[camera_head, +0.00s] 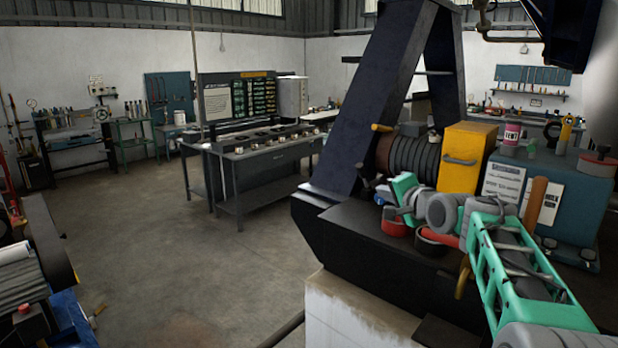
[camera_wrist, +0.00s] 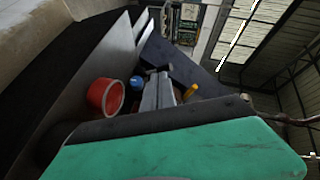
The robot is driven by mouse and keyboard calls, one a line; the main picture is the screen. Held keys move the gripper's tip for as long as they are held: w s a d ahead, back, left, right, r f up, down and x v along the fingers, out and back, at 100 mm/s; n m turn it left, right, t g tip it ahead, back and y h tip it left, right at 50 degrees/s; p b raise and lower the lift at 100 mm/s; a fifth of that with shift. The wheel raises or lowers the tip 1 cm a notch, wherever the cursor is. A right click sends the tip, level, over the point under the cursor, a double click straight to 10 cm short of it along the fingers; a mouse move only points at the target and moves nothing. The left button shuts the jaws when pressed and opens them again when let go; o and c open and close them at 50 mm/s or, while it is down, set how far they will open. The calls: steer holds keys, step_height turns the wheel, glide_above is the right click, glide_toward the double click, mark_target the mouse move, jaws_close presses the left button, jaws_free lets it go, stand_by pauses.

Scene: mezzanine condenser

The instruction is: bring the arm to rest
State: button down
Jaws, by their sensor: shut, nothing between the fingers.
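My green and grey arm reaches in from the lower right of the head view, over the black machine bed (camera_head: 370,240). My gripper (camera_wrist: 165,72) shows in the wrist view with its two grey fingers close together and nothing between them. In the head view its fingers are small and partly lost among the parts behind. A red round part (camera_head: 396,226) sits on the bed just below the gripper; it shows as a red ring (camera_wrist: 105,96) left of the fingers in the wrist view.
A dark slanted frame (camera_head: 385,95), a ribbed cylinder (camera_head: 408,160) and a yellow box (camera_head: 466,157) stand close behind my gripper. A teal box (camera_head: 574,190) is at the right. A workbench (camera_head: 255,165) stands further back. Open floor (camera_head: 150,220) lies to the left.

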steer(key=s+a+f+n+g+h+b, duration=0.2)
steer(key=s+f+n+g, duration=0.3)
steer(key=s+f, duration=1.2)
steer(key=s+a+f+n+g+h+b, duration=0.2)
steer(key=s+f+n+g+b, duration=0.3)
steer(key=s+f, duration=1.1)
steer(key=s+n+g, duration=0.1)
steer(key=s, duration=0.4)
steer(key=shift+f, duration=0.4)
steer(key=c, duration=2.1)
jaws_free()
